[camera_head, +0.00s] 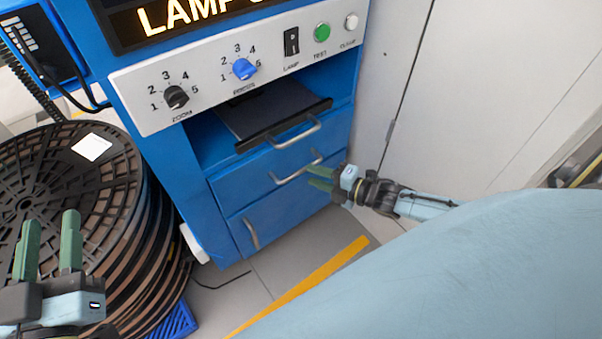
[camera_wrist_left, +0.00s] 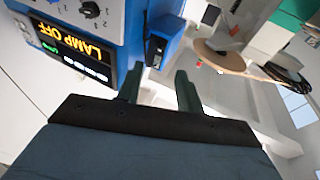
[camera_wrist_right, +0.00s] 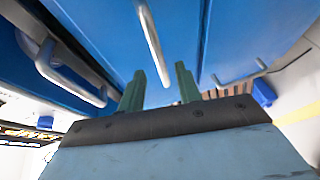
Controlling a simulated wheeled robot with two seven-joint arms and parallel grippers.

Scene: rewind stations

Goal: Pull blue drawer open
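The blue drawer (camera_head: 262,168) is in the blue cabinet, below a dark pull-out tray. Its front looks closed. Its silver bar handle (camera_head: 290,175) also shows in the right wrist view (camera_wrist_right: 150,35). My right gripper (camera_head: 312,176) is at the right end of this handle with its fingers apart. In the right wrist view the handle lies in line with the gap between the open fingers (camera_wrist_right: 160,80); I cannot tell whether they reach around it. My left gripper (camera_head: 46,232) is open and empty, over the reel stack at the lower left.
A lower blue front (camera_head: 285,215) has an upright handle (camera_head: 251,233). Stacked reels (camera_head: 60,165) stand at the left. White panels (camera_head: 480,90) close the right side. Floor with a yellow stripe (camera_head: 310,280) lies in front.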

